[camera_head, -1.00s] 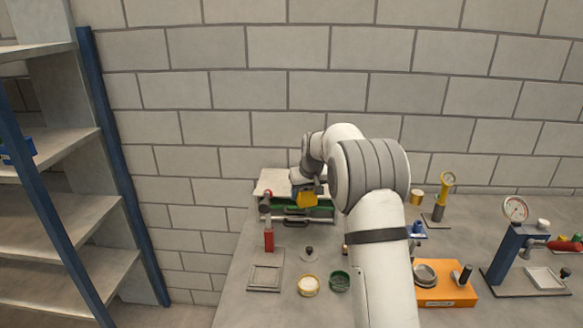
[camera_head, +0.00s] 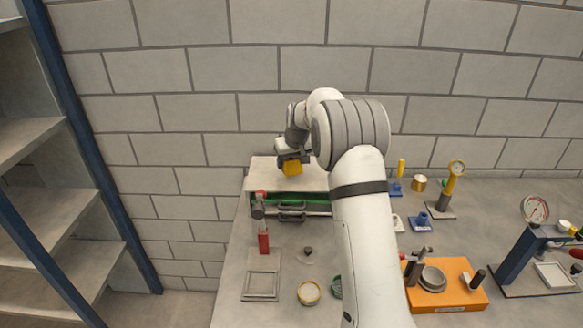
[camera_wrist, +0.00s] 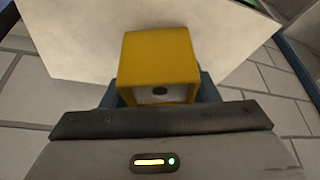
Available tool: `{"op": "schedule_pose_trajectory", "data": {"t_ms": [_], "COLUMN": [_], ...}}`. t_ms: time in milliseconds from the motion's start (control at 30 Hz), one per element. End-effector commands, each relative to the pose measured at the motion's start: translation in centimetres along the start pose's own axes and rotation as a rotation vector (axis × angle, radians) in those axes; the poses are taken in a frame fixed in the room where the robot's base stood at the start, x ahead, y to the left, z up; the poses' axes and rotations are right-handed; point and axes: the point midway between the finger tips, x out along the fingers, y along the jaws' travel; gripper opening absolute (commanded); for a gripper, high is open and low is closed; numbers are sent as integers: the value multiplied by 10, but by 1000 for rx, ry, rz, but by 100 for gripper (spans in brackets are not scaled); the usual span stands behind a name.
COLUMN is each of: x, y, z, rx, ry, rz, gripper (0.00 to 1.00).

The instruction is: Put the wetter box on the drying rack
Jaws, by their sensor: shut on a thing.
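A yellow box (camera_head: 292,168) is held in my gripper (camera_head: 292,158), over the pale flat top (camera_head: 262,176) of a green-sided unit at the back of the bench. In the wrist view the yellow box (camera_wrist: 160,58) sits between the blue fingers of my gripper (camera_wrist: 160,92). Its near face is pale with a dark round spot. I cannot tell whether the box touches the pale top. Its wetness does not show. I cannot tell for sure which thing is the drying rack; grey shelves (camera_head: 62,205) with blue posts stand at the left.
A red-handled tool (camera_head: 263,242), a square frame (camera_head: 261,284) and round dishes (camera_head: 309,292) lie in front of the unit. An orange block with a bowl (camera_head: 446,296) and a gauge stand (camera_head: 520,245) are at the right. A block wall closes the back.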

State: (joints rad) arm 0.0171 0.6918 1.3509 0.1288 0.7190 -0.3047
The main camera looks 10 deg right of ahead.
Motion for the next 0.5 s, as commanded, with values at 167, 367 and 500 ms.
{"op": "schedule_pose_trajectory", "data": {"t_ms": [167,367,500], "x": [18,32,32], "y": [2,4,4], "z": [9,14,14], "rx": [5,5,6], "ry": [-4,2,2], "rz": [0,2,3], "gripper": [20,20,20]}}
